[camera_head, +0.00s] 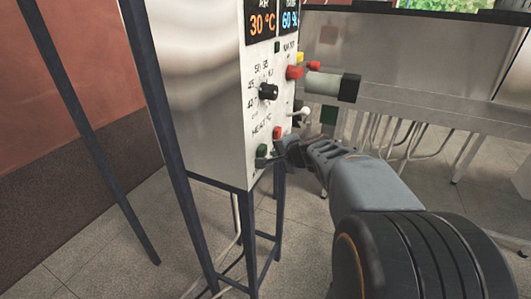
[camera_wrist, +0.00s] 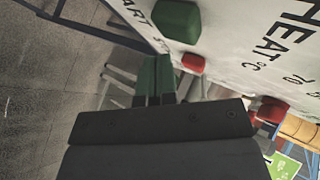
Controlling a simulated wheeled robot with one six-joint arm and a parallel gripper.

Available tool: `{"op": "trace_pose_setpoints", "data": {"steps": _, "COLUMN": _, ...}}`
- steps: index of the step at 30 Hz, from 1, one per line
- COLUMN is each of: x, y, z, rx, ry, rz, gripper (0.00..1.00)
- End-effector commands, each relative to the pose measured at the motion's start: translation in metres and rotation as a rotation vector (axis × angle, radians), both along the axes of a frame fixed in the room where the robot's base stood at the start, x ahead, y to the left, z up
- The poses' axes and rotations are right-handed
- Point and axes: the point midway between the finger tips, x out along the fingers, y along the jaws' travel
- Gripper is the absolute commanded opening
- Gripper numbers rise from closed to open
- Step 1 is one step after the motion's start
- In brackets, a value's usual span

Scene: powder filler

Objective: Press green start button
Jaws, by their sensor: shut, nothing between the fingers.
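The green start button (camera_head: 262,150) sits low on the white control panel of the cabinet, left of and below a red button (camera_head: 277,132). In the wrist view the green button (camera_wrist: 178,20) is at the top, with the red button (camera_wrist: 193,62) below it and part of a "START" label beside it. In the wrist view the closed fingers (camera_wrist: 156,74) point up toward the panel, apart from the green button in the picture. Whether they touch the panel I cannot tell.
The panel also carries a black knob (camera_head: 268,92), a red part (camera_head: 294,72) and temperature displays (camera_head: 262,24). A grey cylinder with a black end (camera_head: 333,86) and a white-tipped lever (camera_head: 305,111) stick out right of it. A metal table (camera_head: 430,105) stands behind.

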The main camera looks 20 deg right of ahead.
Motion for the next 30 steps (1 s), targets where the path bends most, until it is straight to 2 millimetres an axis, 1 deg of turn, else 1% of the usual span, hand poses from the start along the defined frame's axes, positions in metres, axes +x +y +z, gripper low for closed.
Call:
{"op": "trace_pose_setpoints", "data": {"steps": 14, "x": 0.0003, "y": 0.0004, "z": -0.0002, "rx": 0.0, "ry": 0.0, "rz": 0.0, "gripper": 0.0}}
{"op": "trace_pose_setpoints", "data": {"steps": 23, "x": 0.0056, "y": 0.0053, "z": -0.0006, "rx": 0.0, "ry": 0.0, "rz": 0.0, "gripper": 0.0}}
{"op": "trace_pose_setpoints", "data": {"steps": 30, "x": 0.006, "y": 0.0057, "z": -0.0001, "rx": 0.0, "ry": 0.0, "rz": 0.0, "gripper": 0.0}}
